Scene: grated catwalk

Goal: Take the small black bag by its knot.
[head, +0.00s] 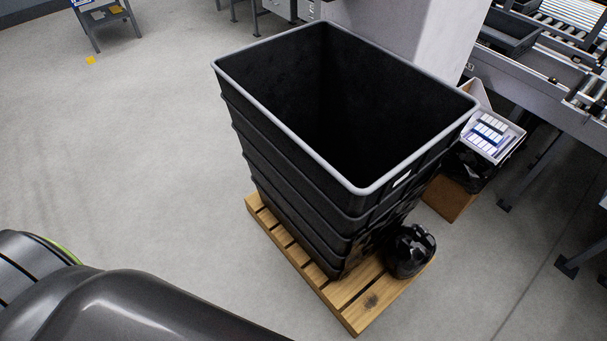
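The small black bag (408,253) sits on the right front corner of a wooden pallet (358,302), beside a tall stack of black bins (302,205). It is shiny and rounded. Its upper part points up and a little to the right; I cannot clearly make out the knot. Part of my own arm shows at the lower left, well apart from the bag. Neither of my grippers is in view.
The tall bins, with a grey rim, stand on the pallet left of the bag. A cardboard box (449,198) and a white tray (497,138) are behind it. A conveyor (560,95) runs at the right.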

